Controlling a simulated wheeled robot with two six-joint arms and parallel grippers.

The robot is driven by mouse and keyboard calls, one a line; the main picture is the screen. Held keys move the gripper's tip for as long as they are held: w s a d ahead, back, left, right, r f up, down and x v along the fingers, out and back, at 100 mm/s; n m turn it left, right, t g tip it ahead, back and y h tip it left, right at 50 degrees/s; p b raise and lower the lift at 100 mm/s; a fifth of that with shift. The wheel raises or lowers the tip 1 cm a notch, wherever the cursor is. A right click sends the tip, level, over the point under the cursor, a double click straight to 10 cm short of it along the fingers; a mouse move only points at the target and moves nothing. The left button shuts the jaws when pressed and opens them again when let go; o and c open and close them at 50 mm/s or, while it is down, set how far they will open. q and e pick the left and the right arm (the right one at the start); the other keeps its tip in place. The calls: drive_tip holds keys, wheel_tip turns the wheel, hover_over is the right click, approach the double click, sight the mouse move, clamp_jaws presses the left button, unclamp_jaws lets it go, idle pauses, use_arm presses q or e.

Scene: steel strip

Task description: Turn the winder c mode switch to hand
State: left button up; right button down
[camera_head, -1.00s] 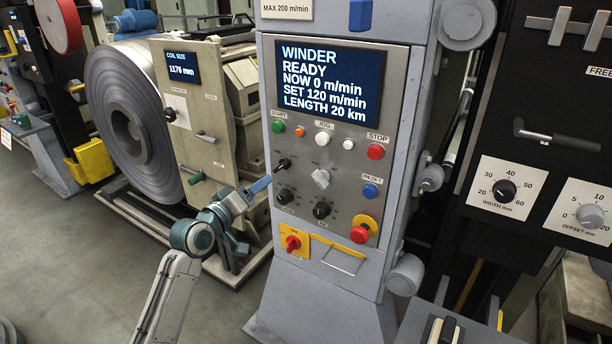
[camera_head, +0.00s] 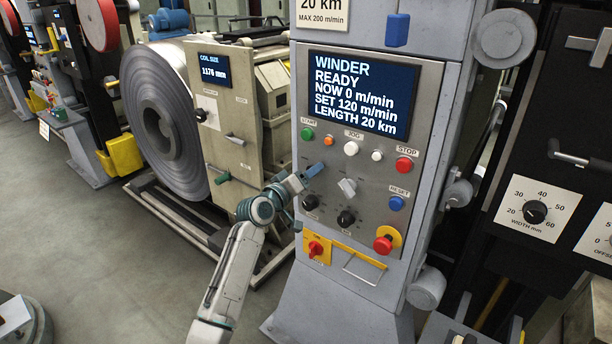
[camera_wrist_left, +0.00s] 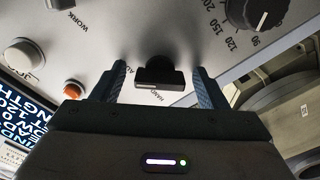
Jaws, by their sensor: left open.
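The winder panel (camera_head: 364,232) carries a screen reading WINDER READY, 0 m/min. My left gripper (camera_head: 311,171) is at its left side, below the orange button. In the left wrist view the black mode switch knob (camera_wrist_left: 160,72) lies between the two blue fingers of my open left gripper (camera_wrist_left: 159,86). A HAND label and part of an AU label show beside it. There seem to be gaps between the knob and both fingers. In the head view my gripper hides the knob. My right gripper is not in view.
Close around are the grey selector (camera_head: 347,187), two black dials (camera_head: 346,219) and (camera_head: 310,202), a red emergency button (camera_head: 383,244) and a red rotary switch (camera_head: 315,248). The coil machine (camera_head: 236,145) stands to the left, with floor between.

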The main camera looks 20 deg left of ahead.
use_arm(q)
drive_tip(key=c, duration=1)
